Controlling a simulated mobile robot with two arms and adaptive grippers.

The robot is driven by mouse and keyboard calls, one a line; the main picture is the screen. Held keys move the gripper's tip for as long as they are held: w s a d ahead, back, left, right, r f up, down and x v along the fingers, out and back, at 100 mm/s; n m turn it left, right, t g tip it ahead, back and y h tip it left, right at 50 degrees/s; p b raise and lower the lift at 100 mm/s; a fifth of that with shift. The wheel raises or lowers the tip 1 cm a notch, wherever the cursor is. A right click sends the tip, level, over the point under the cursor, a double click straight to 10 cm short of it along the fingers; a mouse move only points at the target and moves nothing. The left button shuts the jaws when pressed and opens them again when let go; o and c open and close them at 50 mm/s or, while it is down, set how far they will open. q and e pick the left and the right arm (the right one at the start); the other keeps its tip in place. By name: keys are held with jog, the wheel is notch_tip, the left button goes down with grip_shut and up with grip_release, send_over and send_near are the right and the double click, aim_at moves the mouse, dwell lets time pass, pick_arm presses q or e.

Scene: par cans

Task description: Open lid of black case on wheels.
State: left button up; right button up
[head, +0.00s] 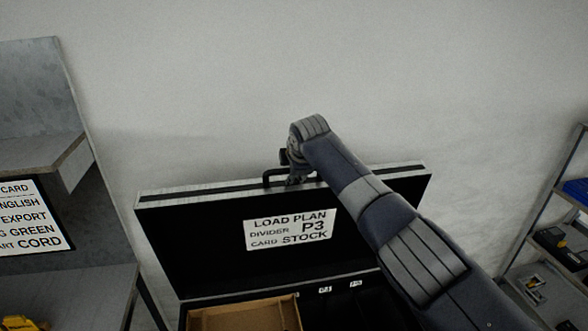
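The black case stands against the wall with its lid (190,235) raised, so the dark inner face and a white label reading "LOAD PLAN DIVIDER P3 CARD STOCK" (292,230) show. A black handle (268,179) is at the lid's top edge. My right arm reaches in from the lower right, across the lid. My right gripper (297,180) is at the top edge beside the handle, mostly hidden by its own wrist. I cannot tell whether it grips the handle. My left gripper is not in view. The case's wheels are out of view.
A brown cardboard box (245,318) sits inside the case at the left, and the visible floor to its right is dark. A grey shelf unit (105,290) with a printed sign (30,218) stands left. A metal rack (540,235) with equipment stands right. A pale wall is behind.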

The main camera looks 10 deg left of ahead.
jog(key=shift+s+r, duration=0.15)
jog(key=v, duration=1.1)
jog(key=shift+s+r, duration=0.2)
jog(key=shift+r, duration=0.05)
jog(key=shift+d+f, duration=0.1)
